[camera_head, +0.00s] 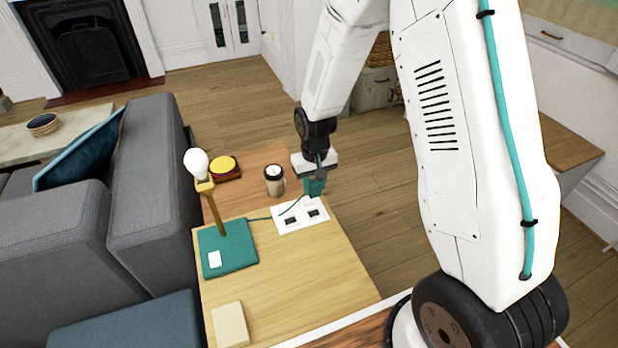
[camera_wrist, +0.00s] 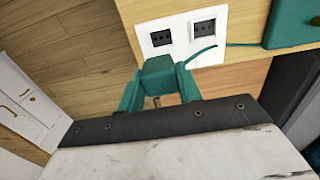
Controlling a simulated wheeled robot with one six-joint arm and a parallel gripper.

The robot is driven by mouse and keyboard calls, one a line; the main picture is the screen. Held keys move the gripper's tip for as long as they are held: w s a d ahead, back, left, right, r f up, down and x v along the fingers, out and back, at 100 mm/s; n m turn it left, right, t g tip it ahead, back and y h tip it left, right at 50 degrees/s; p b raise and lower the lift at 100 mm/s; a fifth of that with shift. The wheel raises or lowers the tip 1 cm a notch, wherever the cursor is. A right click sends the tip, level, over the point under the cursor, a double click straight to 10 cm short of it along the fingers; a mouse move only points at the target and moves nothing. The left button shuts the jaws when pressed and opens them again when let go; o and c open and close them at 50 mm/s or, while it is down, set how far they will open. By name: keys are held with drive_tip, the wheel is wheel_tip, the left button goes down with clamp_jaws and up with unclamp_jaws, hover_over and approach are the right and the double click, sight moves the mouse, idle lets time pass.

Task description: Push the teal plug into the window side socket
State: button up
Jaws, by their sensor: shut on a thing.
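My gripper (camera_head: 313,187) is shut on the teal plug (camera_wrist: 158,71), which sits between its two teal fingers in the wrist view (camera_wrist: 159,88). In the head view, plug and fingers blend together. The white socket plate (camera_head: 301,218) lies on the wooden table and also shows in the wrist view (camera_wrist: 181,46). It has two dark sockets, one on the left (camera_head: 291,221) and one on the right (camera_head: 314,212). The plug appears over the plate's far edge, outside both sockets. I cannot tell which socket is on the window side.
A thin teal cord (camera_head: 262,219) runs to the lamp's teal base (camera_head: 240,259); its bulb (camera_head: 195,163) stands tall. A cup (camera_head: 273,181), a yellow button (camera_head: 222,165) and a cream block (camera_head: 230,325) are on the table. The table's right front is clear. A grey sofa (camera_head: 150,190) stands left.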

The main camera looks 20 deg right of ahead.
sight(314, 196)
drive_tip(key=shift+s+a, duration=0.4)
drive_tip(key=shift+s, duration=0.35)
drive_tip(key=shift+d, duration=0.15)
drive_tip(key=shift+f, duration=2.6)
drive_tip(key=shift+f, duration=0.95)
drive_tip(key=o, duration=1.1)
drive_tip(key=shift+r, duration=0.15)
